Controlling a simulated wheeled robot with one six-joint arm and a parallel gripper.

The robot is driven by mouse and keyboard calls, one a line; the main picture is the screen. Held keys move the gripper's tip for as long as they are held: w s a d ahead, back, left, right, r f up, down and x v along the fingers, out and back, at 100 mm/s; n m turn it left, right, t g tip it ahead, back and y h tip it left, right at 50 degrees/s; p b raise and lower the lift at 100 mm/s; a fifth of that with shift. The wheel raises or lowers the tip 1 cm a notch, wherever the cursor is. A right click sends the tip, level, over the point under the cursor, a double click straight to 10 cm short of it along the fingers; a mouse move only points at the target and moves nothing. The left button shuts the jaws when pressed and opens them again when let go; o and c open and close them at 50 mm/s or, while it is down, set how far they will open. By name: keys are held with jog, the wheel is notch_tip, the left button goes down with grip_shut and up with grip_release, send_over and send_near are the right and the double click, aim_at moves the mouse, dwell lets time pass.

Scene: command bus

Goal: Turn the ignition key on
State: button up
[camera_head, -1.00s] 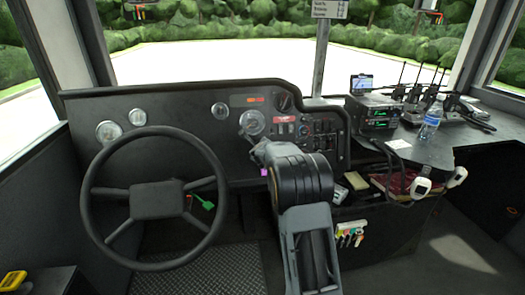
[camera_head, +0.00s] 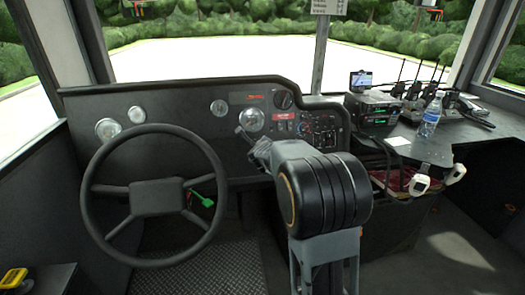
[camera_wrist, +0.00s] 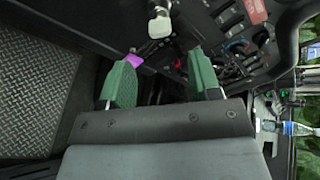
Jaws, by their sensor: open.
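My gripper (camera_wrist: 162,74) is open in the wrist view, its two green fingers spread apart below the dashboard panel. A small purple piece (camera_wrist: 133,60) shows at the tip of the left finger; I cannot tell whether they touch or whether it is part of the ignition key. The space between the fingers is dark, and no key can be made out there. In the head view my arm hides the fingers and the panel behind them. A green piece (camera_head: 207,202) hangs behind the steering wheel; I cannot tell what it is.
The steering wheel (camera_head: 157,198) stands left of my arm. The dashboard (camera_head: 180,112) carries gauges and switches. A white knob (camera_wrist: 160,25) is ahead of the fingers. At right, a counter holds radios (camera_head: 375,110) and a water bottle (camera_head: 429,120). Floor shows at lower right.

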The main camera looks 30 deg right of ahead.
jog(key=shift+p+v, duration=0.3)
jog(key=shift+v, duration=1.6)
jog(key=s+a+r+n+g+y+p, duration=0.1)
jog(key=s+a+r+n+y+p, duration=0.25)
jog(key=a+r+n+p, duration=0.3)
jog(key=s+a+r+n+y+p, duration=0.3)
jog(key=s+a+r+n+p, duration=0.25)
jog(key=n, duration=0.25)
jog(key=s+a+r+n+g+p, duration=0.1)
jog(key=s+n+g+p, duration=0.1)
jog(key=s+n, duration=0.3)
jog(key=s+a+r+n+g+p, duration=0.1)
jog(key=s+r+n+g+p, duration=0.1)
jog(key=s+n+p, duration=0.2)
jog(key=s+a+r+n+g+h+p, duration=0.1)
jog(key=s+r+n+g+p, duration=0.1)
jog(key=s+n, duration=0.4)
jog(key=s+g+p, duration=0.1)
jog(key=s+p, duration=0.1)
jog(key=s, duration=0.1)
jog(key=shift+s, duration=0.35)
